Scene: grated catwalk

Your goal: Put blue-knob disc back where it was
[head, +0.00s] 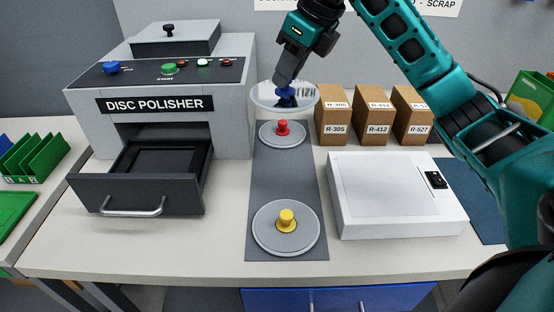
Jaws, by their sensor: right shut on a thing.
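My right gripper (286,84) is shut on the blue knob of a shiny, mirror-like disc (265,97). It holds this blue-knob disc above the far end of a dark grey mat (287,170). A smaller disc with a red knob (282,128) lies on the mat just below and nearer. A larger disc with a yellow knob (287,219) lies at the near end of the mat. The far part of the mat is partly hidden by the held disc. My left gripper is not in view.
The disc polisher (230,122) stands at left with its drawer (185,190) pulled open and seemingly empty. Several cardboard boxes (334,129) stand right of the mat's far end. A white flat box (382,195) with a black switch lies to the right of the mat.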

